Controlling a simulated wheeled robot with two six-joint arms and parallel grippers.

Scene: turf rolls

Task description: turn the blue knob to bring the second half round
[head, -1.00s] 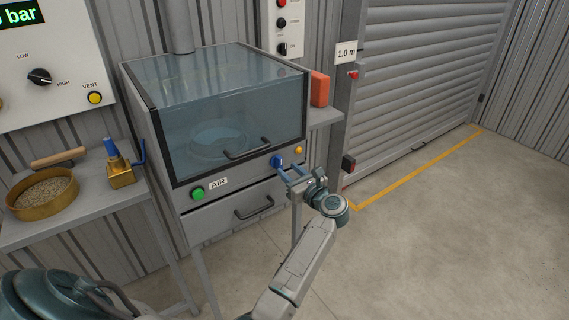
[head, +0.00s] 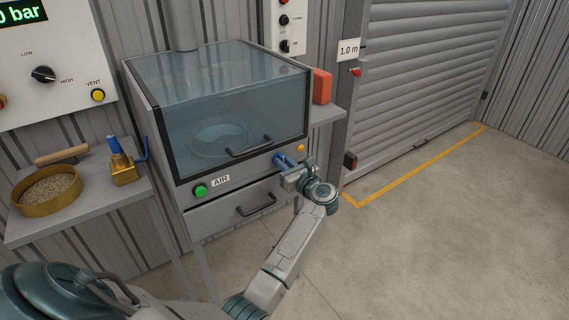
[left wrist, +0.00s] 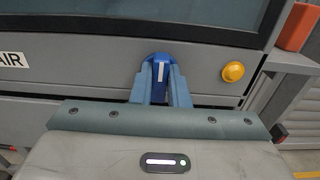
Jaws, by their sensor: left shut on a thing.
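The blue knob (left wrist: 159,62) is on the front panel of the grey glass-fronted cabinet (head: 232,192), with a white mark that stands about upright in the left wrist view. My left gripper (head: 283,162) is at the knob, its two blue fingers shut on either side of it; in the left wrist view the fingers (left wrist: 160,84) hide the knob's sides. Behind the glass, a round dish-like thing (head: 220,136) shows dimly. My right gripper is not in view.
A yellow button (left wrist: 233,72) is just right of the knob. A green button (head: 200,191) and a drawer handle (head: 256,205) are on the cabinet front. A side table holds a brass pan (head: 47,190) and a brass tool (head: 123,168). Open floor lies right.

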